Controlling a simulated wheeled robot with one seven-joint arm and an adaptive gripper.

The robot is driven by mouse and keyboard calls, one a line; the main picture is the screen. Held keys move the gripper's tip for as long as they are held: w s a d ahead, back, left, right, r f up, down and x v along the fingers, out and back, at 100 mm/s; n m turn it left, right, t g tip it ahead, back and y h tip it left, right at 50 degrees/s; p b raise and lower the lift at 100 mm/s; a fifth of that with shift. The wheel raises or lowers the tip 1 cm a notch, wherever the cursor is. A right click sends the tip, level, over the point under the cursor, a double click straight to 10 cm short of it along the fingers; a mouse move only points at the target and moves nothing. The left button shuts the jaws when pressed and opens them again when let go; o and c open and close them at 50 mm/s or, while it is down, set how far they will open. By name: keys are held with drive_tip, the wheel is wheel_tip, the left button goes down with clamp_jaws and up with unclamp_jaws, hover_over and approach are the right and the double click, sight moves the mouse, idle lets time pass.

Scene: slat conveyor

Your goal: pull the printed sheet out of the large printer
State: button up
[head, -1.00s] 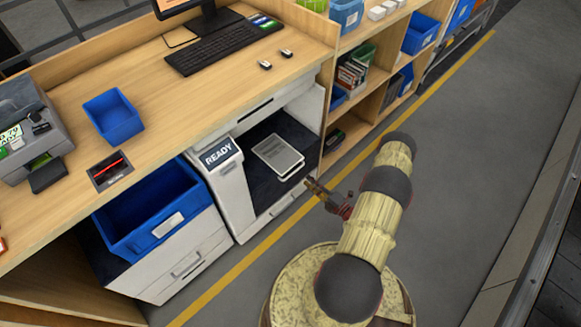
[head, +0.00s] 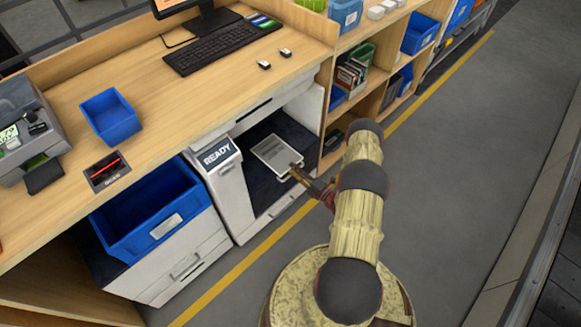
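The printed sheet (head: 274,153) is pale grey with darker print and lies in the dark output bay of the large printer (head: 232,196). The printer is white, stands under the counter and shows "READY" on its panel (head: 217,153). My gripper (head: 294,169) reaches in from the right, its tip at the sheet's near right corner. The tip overlaps the sheet's edge in the picture; I cannot tell whether it touches. The fingers are too small to tell whether they are open or shut.
The wooden counter (head: 150,140) overhangs the printer and carries a keyboard (head: 222,45), a small blue bin (head: 110,116) and a smaller printer (head: 30,118). A large blue bin (head: 160,212) stands left of the large printer. Shelves (head: 335,160) stand right. The grey floor is clear.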

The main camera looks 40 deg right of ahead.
clamp_jaws()
idle(0.8)
